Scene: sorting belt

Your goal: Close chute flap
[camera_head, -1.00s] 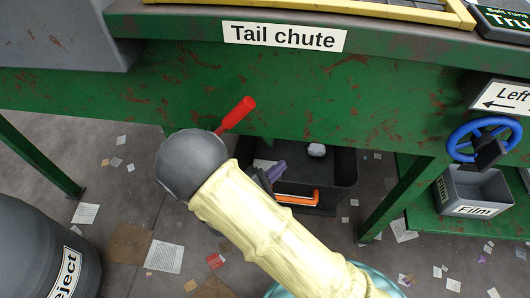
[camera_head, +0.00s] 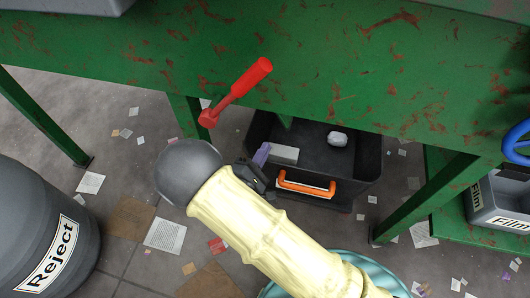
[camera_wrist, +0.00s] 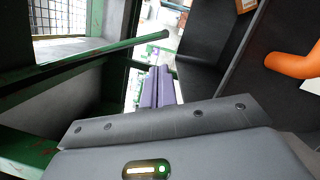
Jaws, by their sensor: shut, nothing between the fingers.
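My gripper (camera_head: 262,155) is partly hidden behind my cream forearm. Its purple fingers are below and to the right of the lever, apart from it in the picture. In the wrist view my gripper (camera_wrist: 158,88) shows its purple fingers together, with nothing between them.
A black bin (camera_head: 352,172) with an orange handle (camera_head: 305,187) stands under the beam and holds a pale lump. A grey Reject barrel (camera_head: 45,240) is at the left. A grey Film box (camera_head: 500,208) is at the right. Paper scraps litter the floor.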

